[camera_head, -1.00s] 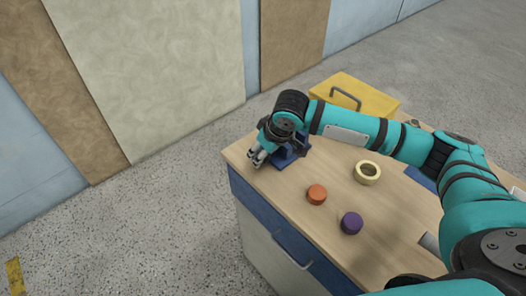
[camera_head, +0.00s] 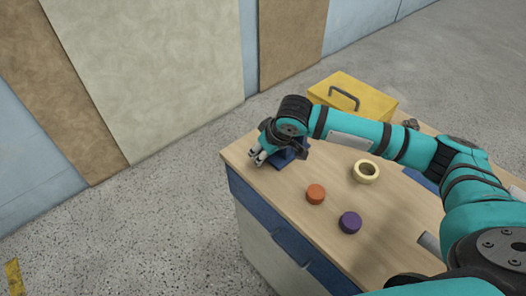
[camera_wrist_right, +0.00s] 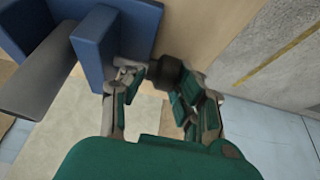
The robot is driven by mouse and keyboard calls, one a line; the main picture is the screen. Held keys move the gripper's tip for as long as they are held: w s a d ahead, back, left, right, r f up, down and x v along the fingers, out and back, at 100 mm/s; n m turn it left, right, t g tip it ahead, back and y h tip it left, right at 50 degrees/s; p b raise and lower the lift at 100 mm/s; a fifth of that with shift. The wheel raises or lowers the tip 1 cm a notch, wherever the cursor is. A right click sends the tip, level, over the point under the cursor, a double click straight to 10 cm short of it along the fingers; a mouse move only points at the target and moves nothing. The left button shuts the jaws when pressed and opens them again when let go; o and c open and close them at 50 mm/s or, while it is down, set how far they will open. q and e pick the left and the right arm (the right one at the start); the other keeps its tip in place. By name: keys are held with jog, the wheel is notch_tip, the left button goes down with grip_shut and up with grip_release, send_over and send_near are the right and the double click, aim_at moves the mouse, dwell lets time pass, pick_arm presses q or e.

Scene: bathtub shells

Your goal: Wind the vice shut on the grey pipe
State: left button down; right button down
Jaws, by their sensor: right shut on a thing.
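The blue vice (camera_head: 287,157) stands at the near-left corner of the bench, partly hidden under my right arm. In the right wrist view its blue jaws (camera_wrist_right: 112,40) show at the upper left. The grey pipe (camera_wrist_right: 42,78) lies between them; I cannot tell whether both jaws touch it. My right gripper (camera_head: 257,156) is at the vice's outer end. In the wrist view its fingers (camera_wrist_right: 158,92) are shut on the vice's dark handle knob (camera_wrist_right: 166,72), with the grip partly hidden. My left gripper is not in view.
On the wooden bench top (camera_head: 325,235) are an orange disc (camera_head: 315,194), a purple disc (camera_head: 350,222) and a cream ring (camera_head: 366,171). A yellow box with a handle (camera_head: 350,95) stands at the back. A grey cylinder (camera_head: 430,242) shows at the right.

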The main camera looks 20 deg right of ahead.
jog(key=shift+s+a+f+t+y, duration=0.25)
jog(key=shift+s+t+y, duration=0.05)
jog(key=shift+t, duration=0.3)
jog(key=shift+s+f+t+b, duration=0.15)
jog(key=shift+t+b, duration=0.45)
jog(key=shift+b, duration=0.05)
jog(key=t+y+b, duration=0.1)
jog(key=t+b, duration=0.1)
jog(key=shift+s+f+t+b, duration=0.1)
jog(key=shift+t+b, duration=0.2)
jog(key=shift+b, duration=0.1)
jog(key=shift+t+y+b, duration=0.3)
jog(key=shift+t+b, duration=0.1)
jog(key=shift+b, duration=0.25)
jog(key=c, duration=1.2)
grip_release()
jog(key=shift+r, duration=0.2)
jog(key=shift+c, duration=0.2)
jog(key=shift+o, duration=0.3)
jog(key=shift+a+r, duration=0.1)
jog(key=shift+d, duration=0.2)
